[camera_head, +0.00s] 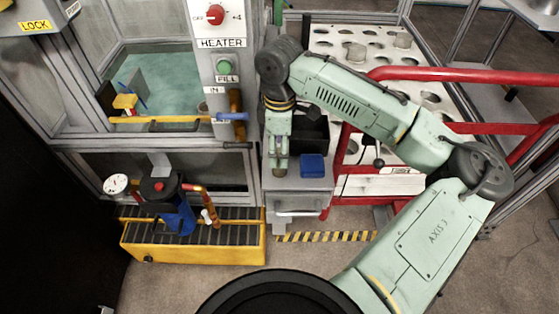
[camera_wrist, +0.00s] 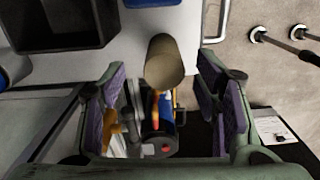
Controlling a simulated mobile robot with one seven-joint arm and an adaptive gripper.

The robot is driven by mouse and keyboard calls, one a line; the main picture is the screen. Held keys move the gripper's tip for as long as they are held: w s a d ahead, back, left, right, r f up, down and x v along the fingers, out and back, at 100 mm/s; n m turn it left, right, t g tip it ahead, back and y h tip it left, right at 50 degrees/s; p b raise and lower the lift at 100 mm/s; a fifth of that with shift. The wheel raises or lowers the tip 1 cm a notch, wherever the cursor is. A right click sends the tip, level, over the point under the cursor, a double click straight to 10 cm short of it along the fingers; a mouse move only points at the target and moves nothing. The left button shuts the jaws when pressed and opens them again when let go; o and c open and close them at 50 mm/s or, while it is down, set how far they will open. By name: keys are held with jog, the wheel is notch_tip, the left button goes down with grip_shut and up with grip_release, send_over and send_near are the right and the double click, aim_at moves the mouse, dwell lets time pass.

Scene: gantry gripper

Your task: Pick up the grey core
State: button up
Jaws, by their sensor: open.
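The grey core (camera_wrist: 163,60) is a short brownish-grey cylinder in the wrist view. It lies ahead of my gripper (camera_wrist: 163,88), roughly midway between the two purple-padded fingers, with space showing on both sides. In the head view, my gripper (camera_head: 279,158) points down at the left edge of the small grey cabinet (camera_head: 300,187). A small tan-grey end, seemingly the core (camera_head: 279,172), shows just below the fingers. My gripper is open. I cannot tell whether the core stands fully between the fingertips or just beyond them.
A black bin (camera_head: 311,132) and a blue block (camera_head: 313,165) stand on the cabinet beside my gripper. The glass-walled heater enclosure (camera_head: 223,75) is close on the left. A yellow base with a blue pump (camera_head: 177,208) is at lower left. Red rails (camera_head: 450,75) are at right.

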jog(key=shift+s+f, duration=0.2)
jog(key=shift+f, duration=1.7)
jog(key=shift+c, duration=0.5)
jog(key=c, duration=1)
